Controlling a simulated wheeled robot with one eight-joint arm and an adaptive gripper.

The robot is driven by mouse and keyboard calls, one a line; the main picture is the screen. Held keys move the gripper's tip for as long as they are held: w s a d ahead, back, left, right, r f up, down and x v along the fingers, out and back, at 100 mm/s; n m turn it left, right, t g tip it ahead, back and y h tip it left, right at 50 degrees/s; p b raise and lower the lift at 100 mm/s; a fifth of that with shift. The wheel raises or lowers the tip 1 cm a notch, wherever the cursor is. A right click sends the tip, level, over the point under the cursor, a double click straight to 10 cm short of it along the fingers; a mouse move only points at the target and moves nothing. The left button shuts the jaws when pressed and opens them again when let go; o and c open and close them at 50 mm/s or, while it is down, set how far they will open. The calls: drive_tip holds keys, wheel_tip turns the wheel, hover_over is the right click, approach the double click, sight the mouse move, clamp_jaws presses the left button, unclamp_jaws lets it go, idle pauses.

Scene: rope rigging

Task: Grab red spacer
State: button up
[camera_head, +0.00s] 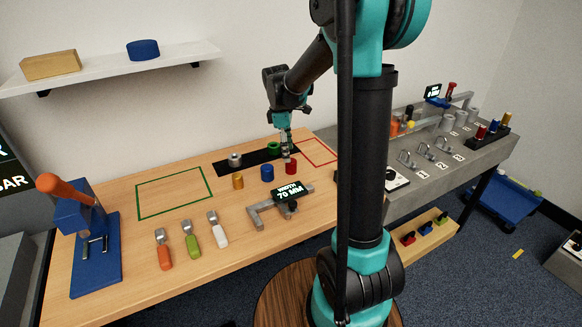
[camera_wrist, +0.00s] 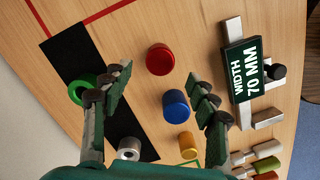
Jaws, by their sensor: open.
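The red spacer (camera_head: 291,167) is a short red cylinder standing on the wooden table, beside the black strip. In the wrist view the red spacer (camera_wrist: 160,59) lies ahead of the fingertips, between their lines and apart from both. My gripper (camera_head: 286,143) points down above the table close to the red spacer. In the wrist view my gripper (camera_wrist: 160,85) has its two fingers spread wide with nothing between the tips.
A blue spacer (camera_head: 267,173) and a yellow spacer (camera_head: 238,181) stand left of the red one. A green ring (camera_head: 273,147) and a grey ring (camera_head: 234,159) sit on the black strip (camera_head: 254,158). A caliper gauge (camera_head: 285,200) reading 70 mm lies in front.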

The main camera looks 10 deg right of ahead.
sight(291, 166)
drive_tip(key=shift+s+d+f, duration=0.1)
drive_tip(key=shift+d+f, duration=0.1)
drive_tip(key=shift+f, duration=0.65)
drive_tip(key=shift+d+f, duration=0.2)
drive_tip(key=shift+f, duration=0.7)
drive_tip(key=shift+s+d+f, duration=0.1)
drive_tip(key=shift+d+f, duration=0.1)
drive_tip(key=shift+f, duration=0.65)
drive_tip(key=shift+w, duration=0.1)
drive_tip(key=shift+c, duration=0.5)
drive_tip(key=c, duration=1.2)
